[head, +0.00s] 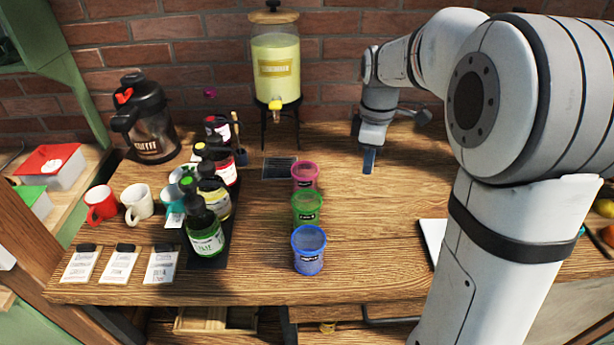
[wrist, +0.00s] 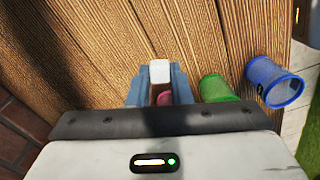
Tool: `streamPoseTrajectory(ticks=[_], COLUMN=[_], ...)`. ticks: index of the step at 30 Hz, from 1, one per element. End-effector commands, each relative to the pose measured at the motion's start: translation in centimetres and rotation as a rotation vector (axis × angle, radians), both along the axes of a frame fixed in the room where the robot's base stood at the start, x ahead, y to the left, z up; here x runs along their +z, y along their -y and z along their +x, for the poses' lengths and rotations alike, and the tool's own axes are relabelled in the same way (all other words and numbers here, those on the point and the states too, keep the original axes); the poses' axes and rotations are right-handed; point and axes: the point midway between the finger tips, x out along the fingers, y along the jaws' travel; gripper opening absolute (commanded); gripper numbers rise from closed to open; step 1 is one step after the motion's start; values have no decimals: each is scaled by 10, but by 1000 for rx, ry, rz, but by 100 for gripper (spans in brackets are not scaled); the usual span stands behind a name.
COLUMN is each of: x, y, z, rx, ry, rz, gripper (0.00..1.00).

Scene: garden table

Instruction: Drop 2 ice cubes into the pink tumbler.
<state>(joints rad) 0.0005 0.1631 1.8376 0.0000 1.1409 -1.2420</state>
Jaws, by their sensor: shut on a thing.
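The pink tumbler (head: 305,177) stands upright on the wooden table, at the back of a row with a green and a blue tumbler. I cannot tell what is inside it. My gripper (head: 369,160) is above the table to the right of the pink tumbler, apart from it. In the wrist view, my gripper (wrist: 158,88) is shut on a small white block (wrist: 160,72), which looks like an ice cube. A bit of pink shows between the fingers, probably the tumbler, mostly hidden. The cube cannot be made out in the head view.
The green tumbler (head: 306,208) and blue tumbler (head: 309,251) stand in front of the pink one. Several bottles (head: 206,232) and mugs (head: 139,202) are at left. A lemonade dispenser (head: 276,68) stands behind. My arm hides much of the right side.

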Motion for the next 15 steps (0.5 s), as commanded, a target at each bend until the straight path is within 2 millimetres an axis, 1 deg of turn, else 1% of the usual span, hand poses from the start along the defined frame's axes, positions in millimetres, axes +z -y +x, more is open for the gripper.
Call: streamPoseTrajectory(ticks=[5,8,11,15], x=[1,10,27,56], y=[4,-2,-19,-54], z=[0,4,12,26], rx=[-9,7,52,145], ry=[0,0,-1,-1], rz=[0,0,0,0], gripper=[0,0,0,0])
